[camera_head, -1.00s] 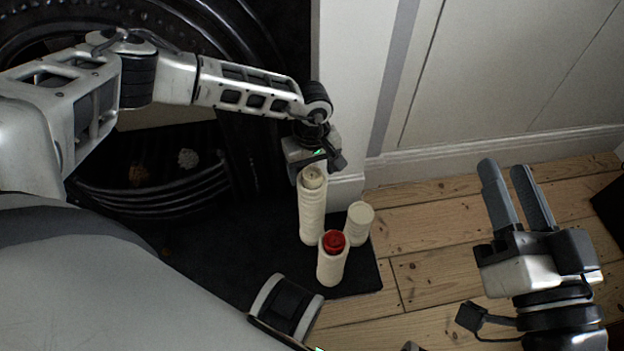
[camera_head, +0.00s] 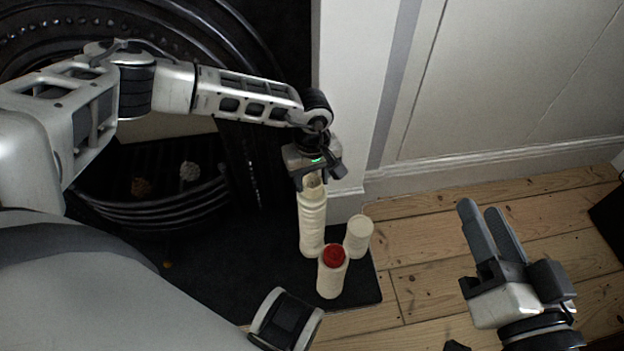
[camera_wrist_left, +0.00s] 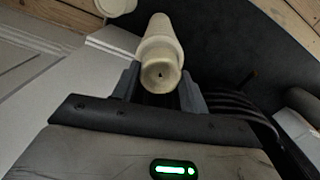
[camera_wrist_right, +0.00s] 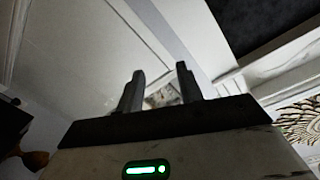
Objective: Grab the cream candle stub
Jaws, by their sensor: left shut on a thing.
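The cream candle stub (camera_head: 315,183) is at the top of a tall ribbed cream candle holder (camera_head: 312,224) on the dark hearth. My left gripper (camera_head: 315,176) is at the stub, its body partly covering the stub's top in the head view. In the left wrist view the stub's round end with a dark wick spot (camera_wrist_left: 161,72) lies between the two fingers, which are shut on it. I cannot tell whether the stub is clear of the holder. My right gripper (camera_head: 482,208) is open and empty, away to the right above the floorboards.
A shorter holder with a red candle (camera_head: 334,257) and a cream-topped one (camera_head: 358,236) stand close beside the tall holder. The dark hearth slab (camera_head: 240,265) lies before a black fireplace (camera_head: 150,195). A white wall (camera_head: 350,100) is just behind; floorboards (camera_head: 420,280) right are clear.

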